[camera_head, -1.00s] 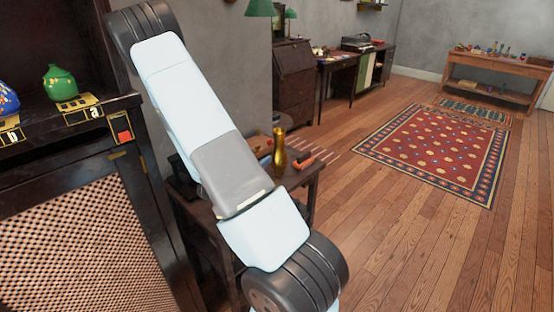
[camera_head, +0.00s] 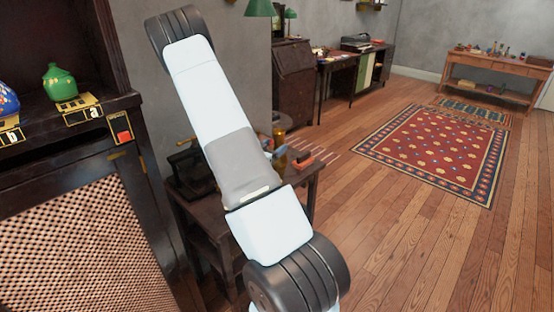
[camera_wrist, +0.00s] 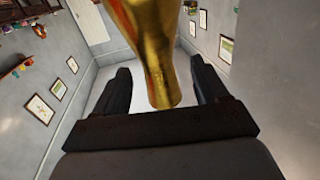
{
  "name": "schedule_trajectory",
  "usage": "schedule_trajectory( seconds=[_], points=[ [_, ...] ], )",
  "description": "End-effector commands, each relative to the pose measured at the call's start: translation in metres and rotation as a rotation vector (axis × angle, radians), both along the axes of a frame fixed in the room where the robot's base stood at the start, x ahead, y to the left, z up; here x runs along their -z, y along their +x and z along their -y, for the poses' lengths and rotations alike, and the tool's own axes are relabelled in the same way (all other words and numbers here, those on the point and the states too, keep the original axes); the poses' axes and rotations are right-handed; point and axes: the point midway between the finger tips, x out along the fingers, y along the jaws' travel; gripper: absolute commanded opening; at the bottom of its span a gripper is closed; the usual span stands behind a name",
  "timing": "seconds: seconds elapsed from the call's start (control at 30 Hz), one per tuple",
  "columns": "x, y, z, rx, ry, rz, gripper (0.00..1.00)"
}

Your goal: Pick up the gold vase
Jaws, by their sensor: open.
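The gold vase (camera_head: 279,134) stands on a small dark side table (camera_head: 205,213) in the head view, mostly hidden behind my arm and a blue-grey part. In the wrist view the gold vase (camera_wrist: 155,45) is large and close, its top cut off by the frame edge. My gripper (camera_wrist: 163,82) is open, with one dark finger on each side of the vase. A gap shows between the vase and each finger. In the head view the fingers cannot be made out clearly.
An orange-red tool (camera_head: 303,165) lies on the side table, right of the vase. A patterned red rug (camera_head: 440,150) lies on open wooden floor at right.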

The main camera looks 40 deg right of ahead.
Motion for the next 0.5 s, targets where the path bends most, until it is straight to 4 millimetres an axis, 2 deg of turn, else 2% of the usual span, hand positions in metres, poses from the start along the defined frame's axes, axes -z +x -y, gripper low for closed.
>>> schedule_trajectory(
  seconds=[0.23,0.5],
  points=[
    [0.001,0.006,0.032,0.001,-0.001,0.0,0.73],
    [0.001,0.008,0.036,0.0,0.0,-0.001,0.73]
  ],
)
